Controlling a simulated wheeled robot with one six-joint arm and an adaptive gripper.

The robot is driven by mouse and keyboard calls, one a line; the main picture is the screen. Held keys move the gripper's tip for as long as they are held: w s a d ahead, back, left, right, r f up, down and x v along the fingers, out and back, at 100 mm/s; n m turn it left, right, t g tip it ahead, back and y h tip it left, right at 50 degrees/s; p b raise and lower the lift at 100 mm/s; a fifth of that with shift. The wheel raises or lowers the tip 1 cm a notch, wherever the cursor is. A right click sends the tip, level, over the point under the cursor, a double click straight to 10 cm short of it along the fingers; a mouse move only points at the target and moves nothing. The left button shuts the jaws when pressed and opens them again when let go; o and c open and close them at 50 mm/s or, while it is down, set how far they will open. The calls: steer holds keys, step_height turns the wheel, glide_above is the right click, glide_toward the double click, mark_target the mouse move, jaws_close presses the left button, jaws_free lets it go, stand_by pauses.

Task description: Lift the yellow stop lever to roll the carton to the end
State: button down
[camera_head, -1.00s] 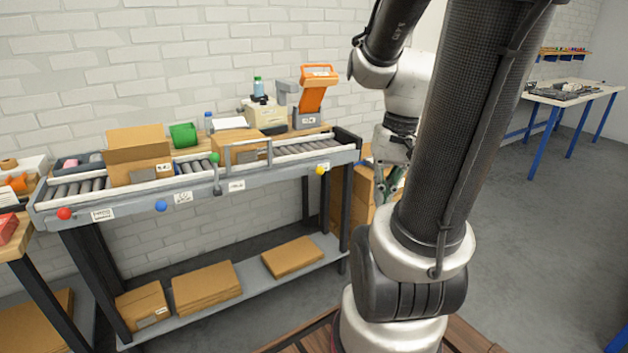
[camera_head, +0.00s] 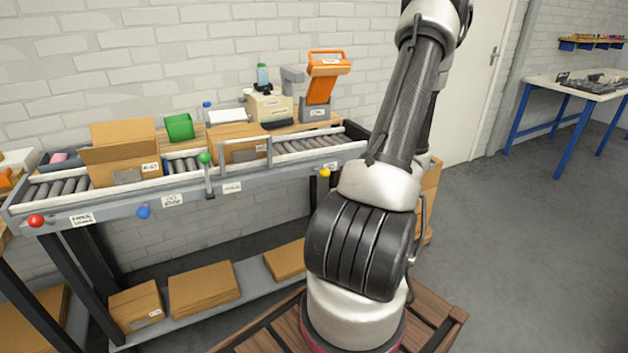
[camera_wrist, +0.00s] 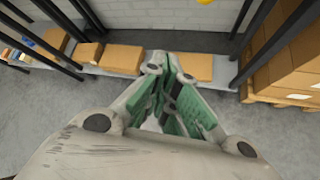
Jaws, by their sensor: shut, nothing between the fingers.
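The yellow stop lever's round knob (camera_head: 325,172) sits on the front rail near the right end of the roller conveyor (camera_head: 232,187); it also shows at the top edge of the wrist view (camera_wrist: 205,2). A closed carton (camera_head: 236,146) sits mid-conveyor behind a grey metal frame. An open-flapped carton (camera_head: 125,155) stands further left on the rollers. My gripper (camera_wrist: 170,65), with green finger pads, is shut and empty in the wrist view, in front of the conveyor's lower shelf. In the head view my arm hides it.
Red (camera_head: 36,221), blue (camera_head: 143,212) and green (camera_head: 205,158) knobs line the conveyor. Flat cartons lie on the lower shelf (camera_head: 247,289). Stacked boxes (camera_wrist: 290,65) stand at the right. The rollers right of the closed carton are clear.

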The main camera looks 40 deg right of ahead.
steer(key=d+m, duration=0.1)
steer(key=w+m+h, duration=0.1)
steer(key=shift+w+d+r+m, duration=0.1)
steer(key=shift+d+r+m, duration=0.05)
steer(key=shift+d+m, duration=0.25)
steer(key=x, duration=1)
steer(key=shift+w+d+r, duration=0.2)
steer(key=shift+d+r, duration=0.4)
steer(key=shift+r, duration=0.2)
steer(key=shift+w+d+r, duration=0.15)
steer(key=shift+d+r, duration=0.45)
steer(key=shift+r, duration=0.2)
